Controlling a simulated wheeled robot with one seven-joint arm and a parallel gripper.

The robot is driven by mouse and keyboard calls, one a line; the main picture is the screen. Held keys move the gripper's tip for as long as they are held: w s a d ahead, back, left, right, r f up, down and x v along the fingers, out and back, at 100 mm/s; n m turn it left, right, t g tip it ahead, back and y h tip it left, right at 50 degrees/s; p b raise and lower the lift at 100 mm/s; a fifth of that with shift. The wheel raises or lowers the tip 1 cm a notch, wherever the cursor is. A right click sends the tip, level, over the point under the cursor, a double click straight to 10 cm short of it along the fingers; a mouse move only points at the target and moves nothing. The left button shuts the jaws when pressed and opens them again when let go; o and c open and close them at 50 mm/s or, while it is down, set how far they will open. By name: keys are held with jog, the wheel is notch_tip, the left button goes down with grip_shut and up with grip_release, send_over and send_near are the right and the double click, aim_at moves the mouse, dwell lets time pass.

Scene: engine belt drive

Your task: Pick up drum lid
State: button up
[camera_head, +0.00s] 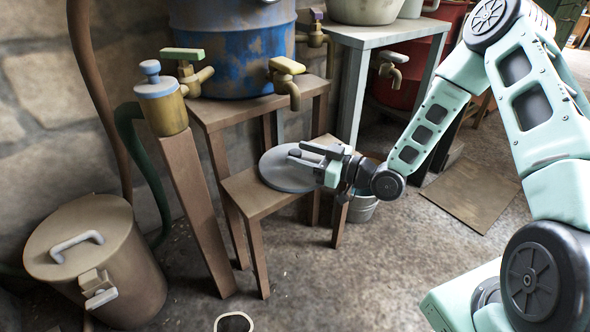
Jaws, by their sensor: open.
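The drum lid appears to be the flat round grey disc (284,181) lying on a low brown wooden stool (238,192) in the head view. My gripper (298,153) is over the disc, reaching in from the right with its fingers pointing left. Its jaws are open, and nothing shows between them. The gripper hides part of the disc's right side. I cannot tell whether the fingers touch the disc.
A blue rusty drum (225,45) stands on a taller wooden stand behind, with brass taps (286,78) nearby. A post with a yellow, blue-topped canister (162,105) and a lidded bin (98,255) are left. A metal bucket (362,208) sits right.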

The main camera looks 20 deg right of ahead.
jog(key=shift+x, duration=1.25)
grip_shut()
